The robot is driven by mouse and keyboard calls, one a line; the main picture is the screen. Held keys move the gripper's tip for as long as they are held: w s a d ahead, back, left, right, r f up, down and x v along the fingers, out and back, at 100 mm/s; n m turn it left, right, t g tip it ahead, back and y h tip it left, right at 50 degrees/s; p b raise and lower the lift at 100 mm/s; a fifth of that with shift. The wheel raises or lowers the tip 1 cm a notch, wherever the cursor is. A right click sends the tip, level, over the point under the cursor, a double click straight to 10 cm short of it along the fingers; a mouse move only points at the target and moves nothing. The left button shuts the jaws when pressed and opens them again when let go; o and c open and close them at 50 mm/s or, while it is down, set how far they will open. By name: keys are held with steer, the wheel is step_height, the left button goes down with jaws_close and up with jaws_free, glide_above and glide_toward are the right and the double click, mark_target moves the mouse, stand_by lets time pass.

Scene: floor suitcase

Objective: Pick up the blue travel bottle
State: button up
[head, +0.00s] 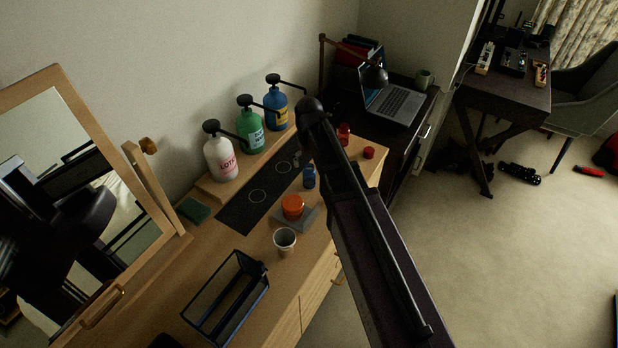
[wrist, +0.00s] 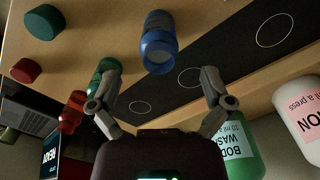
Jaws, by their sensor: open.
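The blue travel bottle (head: 309,177) stands on the wooden dresser, beside the dark mat (head: 238,212) with white ring outlines. In the wrist view the blue bottle (wrist: 158,42) appears upper centre, beyond and between my fingertips. My gripper (wrist: 160,78) is open and empty, with its two fingers spread wide. It is apart from the bottle as far as I can tell. In the head view my arm hides most of my gripper; only a small grey part shows near the bottle. A small green bottle (wrist: 107,68) is partly hidden behind the left finger.
Pump bottles, white (head: 220,158), green (head: 250,130) and blue (head: 276,108), stand on a ledge behind the mat. A small red bottle (wrist: 72,110), red cap (wrist: 25,70) and green cap (wrist: 45,22) are nearby.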

mark_target(309, 176)
steer(key=shift+f, duration=0.1)
steer(key=shift+w+f+b, duration=0.2)
steer(key=shift+f+b, duration=2.3)
steer(key=shift+b, duration=0.15)
steer(key=c, duration=1)
